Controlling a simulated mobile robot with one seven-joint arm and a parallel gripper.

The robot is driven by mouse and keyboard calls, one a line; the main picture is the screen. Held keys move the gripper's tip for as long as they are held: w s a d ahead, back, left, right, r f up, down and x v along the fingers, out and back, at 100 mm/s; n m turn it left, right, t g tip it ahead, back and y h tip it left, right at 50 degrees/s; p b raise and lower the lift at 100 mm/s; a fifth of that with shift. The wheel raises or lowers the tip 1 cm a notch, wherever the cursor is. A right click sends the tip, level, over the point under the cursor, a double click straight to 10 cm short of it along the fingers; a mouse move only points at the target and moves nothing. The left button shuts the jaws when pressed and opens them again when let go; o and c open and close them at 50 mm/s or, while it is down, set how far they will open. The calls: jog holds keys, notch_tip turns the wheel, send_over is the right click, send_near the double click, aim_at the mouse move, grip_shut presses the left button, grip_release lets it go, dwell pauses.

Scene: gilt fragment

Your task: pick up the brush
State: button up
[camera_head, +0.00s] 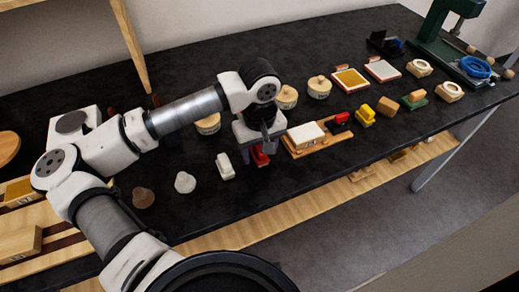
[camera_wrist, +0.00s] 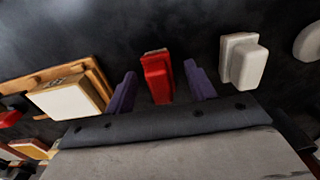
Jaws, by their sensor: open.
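A small red block-like object (camera_wrist: 157,76) with a raised narrower part stands on the black table. It looks like the brush, but no bristles show. My gripper (camera_wrist: 160,73) is open, with its two purple fingers on either side of the red object and a visible gap at each side. In the head view my gripper (camera_head: 262,148) points down over the same red object (camera_head: 261,158), which it partly hides. I cannot tell how far the fingertips are above the table.
A white block (camera_wrist: 243,60) stands close on one side. A wooden tray (camera_head: 325,144) with a pale block is close on the other. Another red item (camera_head: 341,119), a yellow item (camera_head: 365,114) and several round pieces stand around. The table's front edge is near.

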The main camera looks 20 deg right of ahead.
jog(key=c, duration=1.1)
jog(key=shift+o, duration=0.2)
notch_tip(320, 180, up, 20)
jog(key=b, duration=0.3)
jog(key=o, duration=0.4)
jog(key=c, duration=0.3)
